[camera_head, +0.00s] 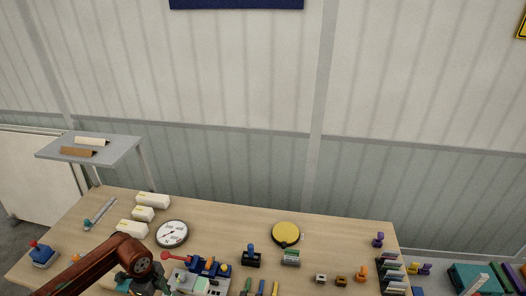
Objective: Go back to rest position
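My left arm (100,262), reddish brown, comes in from the lower left over the front left of the wooden table. Its dark end, with my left gripper (148,284), is at the bottom edge of the head view, beside a blue and grey device (205,270) with a red knob. The fingers cannot be made out, so neither their opening nor any held thing shows. My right arm and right gripper are outside the view.
The table (345,240) holds a round gauge (172,233), white blocks (152,200), a yellow disc (285,234), a blue joystick (42,255) and several small parts. A grey shelf (115,148) stands back left. A teal bin (473,279) is at right.

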